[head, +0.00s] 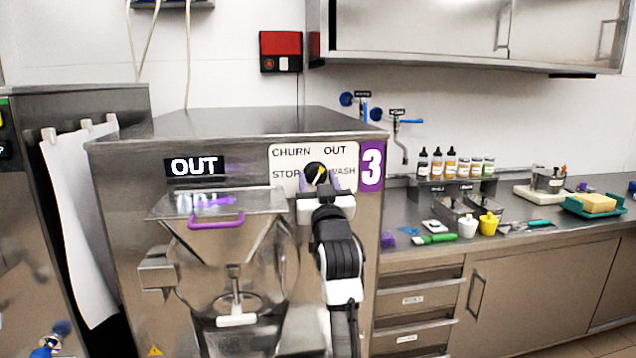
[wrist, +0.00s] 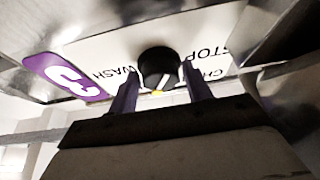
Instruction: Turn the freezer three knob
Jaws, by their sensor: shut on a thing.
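The freezer three knob (head: 316,171) is a round black knob with a yellow pointer mark. It sits on a white label panel (head: 285,160) reading CHURN, OUT, STOP and WASH, beside a purple 3 sign (head: 372,166). The pointer leans up and right, toward OUT, and the display (head: 194,166) reads OUT. My gripper (head: 317,182) reaches the knob from below, its purple fingers shut on it. In the wrist view the panel appears upside down, with the knob (wrist: 158,66) between the fingers of my gripper (wrist: 160,76) and its yellow mark at the lower edge.
Below the display are a clear hopper lid with a purple handle (head: 216,222) and a steel spout. Another freezer with a white cloth (head: 80,220) stands at left. The counter (head: 420,255) at right holds bottles, cups, tools and a teal tray (head: 582,208). Wall cabinets hang above.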

